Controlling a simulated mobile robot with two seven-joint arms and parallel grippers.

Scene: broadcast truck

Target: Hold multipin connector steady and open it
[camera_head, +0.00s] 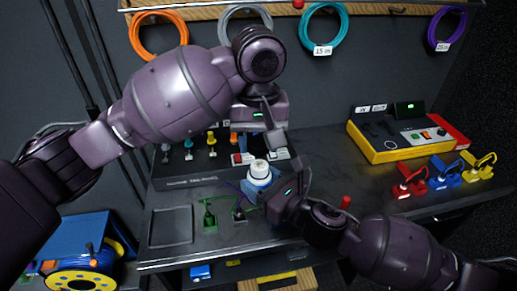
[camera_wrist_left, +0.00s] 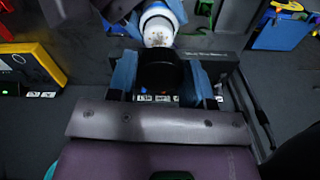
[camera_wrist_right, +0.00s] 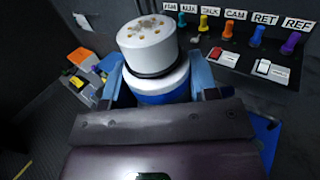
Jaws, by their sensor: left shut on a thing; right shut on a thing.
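The multipin connector (camera_head: 260,172) is a white cylinder with a blue lower part, above the dark bench in the head view. My right gripper (camera_wrist_right: 158,82) is shut around its blue and white body. In the right wrist view the connector's white top face (camera_wrist_right: 148,28) is bare, with several gold contacts. My left gripper (camera_wrist_left: 160,76) is shut on a black round cap (camera_wrist_left: 159,68). In the left wrist view the connector's pin face (camera_wrist_left: 158,38) shows just beyond the cap, which looks apart from it. In the head view the left gripper is above the connector, and the cap is hard to make out.
Behind is a labelled panel (camera_wrist_right: 236,60) with coloured plugs and switches. A yellow and red console (camera_head: 400,140) stands right, with red, blue and yellow clamps (camera_head: 445,175) in front. A shallow tray (camera_head: 171,226) is at front left. Coloured cable coils (camera_head: 324,25) hang on the wall.

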